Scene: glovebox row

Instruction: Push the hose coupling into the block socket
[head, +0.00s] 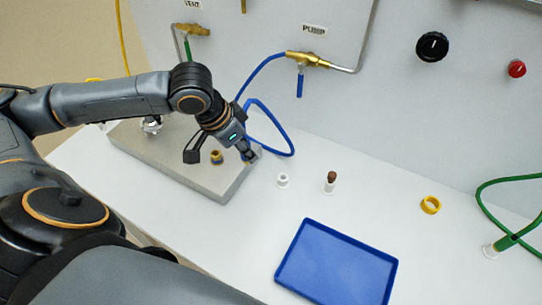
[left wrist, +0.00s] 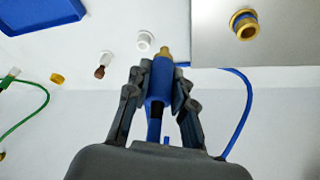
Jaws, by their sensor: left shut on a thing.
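My left gripper (head: 246,152) is shut on the blue hose coupling (left wrist: 159,82), whose brass tip points away from the fingers in the left wrist view. In the head view the coupling is mostly hidden by the fingers, near the right edge of the grey block (head: 190,180). My right gripper is not in view.
The blue hose (head: 283,135) loops behind the gripper to the PUMP valve (head: 308,60). White fittings (head: 283,180) and a brown-tipped one (head: 331,182) stand right of the block. A blue tray (head: 337,265), yellow ring (head: 430,205) and green hose (head: 489,205) are farther right.

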